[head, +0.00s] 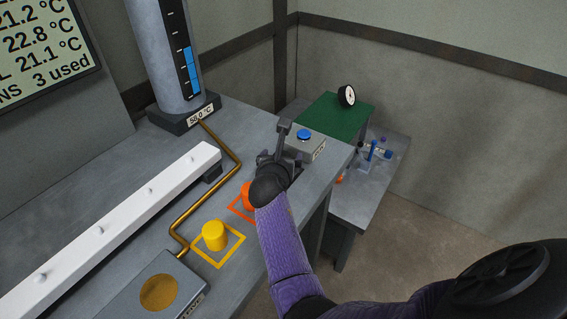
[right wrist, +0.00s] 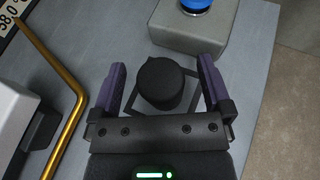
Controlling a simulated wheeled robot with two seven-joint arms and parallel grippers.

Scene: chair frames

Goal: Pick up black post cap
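The black post cap (right wrist: 163,84) is a short, round black piece. In the right wrist view it stands on the grey bench within a dark square outline (right wrist: 190,107). My right gripper (right wrist: 162,72) is open, with one purple finger on each side of the cap and visible gaps between. In the head view my right gripper (head: 290,148) reaches over the bench by the blue-button box, and I cannot make out the cap behind it. My left gripper is not in view.
A grey box (head: 308,148) with a blue button (head: 304,134) stands just beyond the cap. A yellow cap (head: 214,236) and a partly hidden orange cap (head: 248,197) stand nearer. A brass pipe (head: 205,205) and white rail (head: 110,230) lie left.

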